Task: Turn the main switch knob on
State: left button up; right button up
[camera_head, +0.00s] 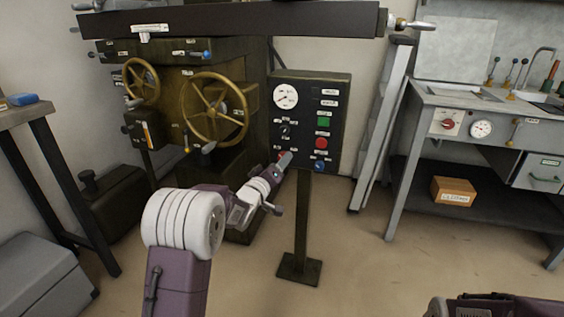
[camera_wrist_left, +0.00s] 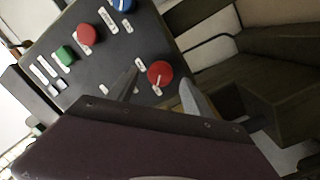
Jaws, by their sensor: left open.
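A dark control panel (camera_head: 333,90) stands on a post. At its lower left is a red rotary knob (camera_head: 281,155) with a white pointer mark, partly covered by my left gripper (camera_head: 284,163). In the left wrist view this red knob (camera_wrist_left: 160,73) lies between the two fingertips of my open left gripper (camera_wrist_left: 158,84). I cannot tell whether the fingers touch it. The label texts are too small to read. My right gripper is not in view.
The panel also carries a green button (camera_head: 323,121), a red button (camera_head: 322,143), a blue knob (camera_head: 320,166) and a gauge (camera_head: 286,96). A machine with handwheels (camera_head: 214,108) stands close on the left. A workbench (camera_head: 490,98) is at the right; the floor between is clear.

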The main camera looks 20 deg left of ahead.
pick_arm(q)
jog(key=w, duration=0.3)
jog(key=shift+d+b, duration=0.2)
jog(key=shift+b, duration=0.1)
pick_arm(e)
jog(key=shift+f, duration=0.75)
pick_arm(q)
grip_shut()
